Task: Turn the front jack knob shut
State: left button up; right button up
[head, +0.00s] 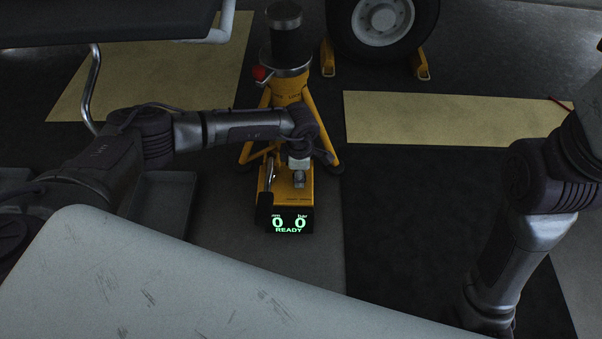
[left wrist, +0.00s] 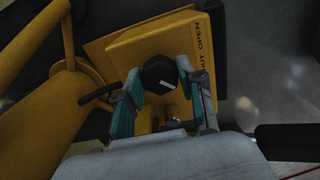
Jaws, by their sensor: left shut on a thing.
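The yellow jack (head: 290,90) stands upright on the floor, with a yellow box (head: 302,203) at its front. The box's display (head: 290,222) reads 0 mm, 0 bar, READY. My left gripper (head: 299,180) reaches down to the top of the box. In the left wrist view its fingers (left wrist: 160,78) are shut on the black knob (left wrist: 158,72), one on each side. The knob carries a white mark. Lettering for SHUT and OPEN (left wrist: 201,45) runs along the box edge beside it. In the head view my gripper hides the knob. My right gripper is out of view.
A black lever (head: 264,210) stands beside the box. A red knob (head: 260,73) sits on the jack's upper left. A chocked wheel (head: 383,22) is behind. A grey tray (head: 165,200) lies at left. A pale scratched surface (head: 180,285) fills the foreground.

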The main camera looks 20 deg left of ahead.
pick_arm(q)
jog(key=o, duration=1)
jog(key=shift+s+d, duration=0.15)
jog(key=shift+d, duration=0.45)
jog(key=shift+o, duration=0.7)
jog(key=shift+a, duration=0.15)
notch_tip(320, 180, up, 12)
jog(key=shift+d, duration=0.2)
